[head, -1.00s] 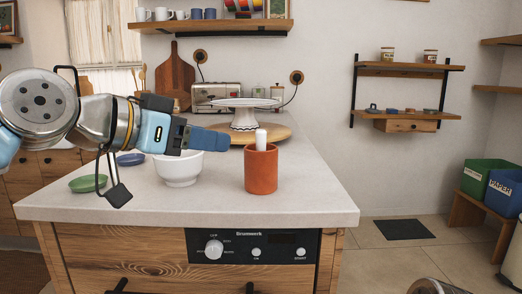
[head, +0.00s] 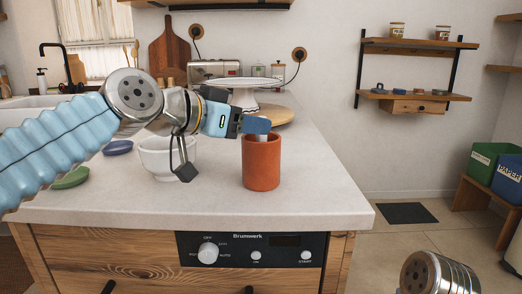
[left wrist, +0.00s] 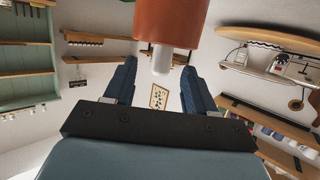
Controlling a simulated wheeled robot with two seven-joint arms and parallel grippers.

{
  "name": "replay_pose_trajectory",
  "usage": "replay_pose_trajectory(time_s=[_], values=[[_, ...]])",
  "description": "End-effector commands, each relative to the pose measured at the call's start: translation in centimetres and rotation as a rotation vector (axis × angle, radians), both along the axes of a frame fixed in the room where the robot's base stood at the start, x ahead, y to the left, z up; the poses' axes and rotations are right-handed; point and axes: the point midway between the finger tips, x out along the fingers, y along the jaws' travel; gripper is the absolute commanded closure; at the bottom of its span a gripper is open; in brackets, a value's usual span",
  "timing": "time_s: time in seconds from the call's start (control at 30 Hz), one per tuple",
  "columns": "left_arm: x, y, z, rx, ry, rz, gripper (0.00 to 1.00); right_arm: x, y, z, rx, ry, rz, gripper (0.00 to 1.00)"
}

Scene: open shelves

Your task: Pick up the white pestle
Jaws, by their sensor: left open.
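The white pestle (left wrist: 162,58) stands in an orange-brown cylindrical cup (head: 261,163) near the counter's front. It also shows in the left wrist view, where the cup (left wrist: 172,20) appears at the top and the pestle's end points down between the fingers. My left gripper (head: 257,124) is open, with its blue fingers at the height of the cup's rim and pestle top. In the left wrist view, the fingers (left wrist: 158,88) lie on either side of the pestle with gaps. In the head view, the fingers hide most of the pestle. My right gripper is not in view.
A white bowl (head: 167,160) stands left of the cup, partly behind my left arm. A green dish (head: 72,179) and a blue dish (head: 118,148) lie farther left. A cake stand (head: 245,94) and round wooden board (head: 276,116) are behind. The counter right of the cup is clear.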

Motion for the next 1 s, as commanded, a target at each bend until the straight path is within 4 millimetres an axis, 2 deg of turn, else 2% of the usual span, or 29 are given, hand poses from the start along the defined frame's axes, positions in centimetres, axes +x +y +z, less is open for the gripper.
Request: replay_pose_trajectory(time_s=[0.23,0.53,0.87,1.0], values=[[2.7,-2.4,-1.2,0.002,0.001,0.002,0.45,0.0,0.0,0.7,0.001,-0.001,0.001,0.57],[3.1,-2.7,-1.3,0.000,-0.001,0.001,0.46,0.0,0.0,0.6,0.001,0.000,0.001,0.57],[3.0,-2.7,-1.3,0.000,0.000,0.001,0.97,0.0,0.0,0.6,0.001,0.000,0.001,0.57],[3.0,-2.7,-1.3,0.000,-0.001,0.001,1.00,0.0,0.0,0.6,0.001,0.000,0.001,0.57]])
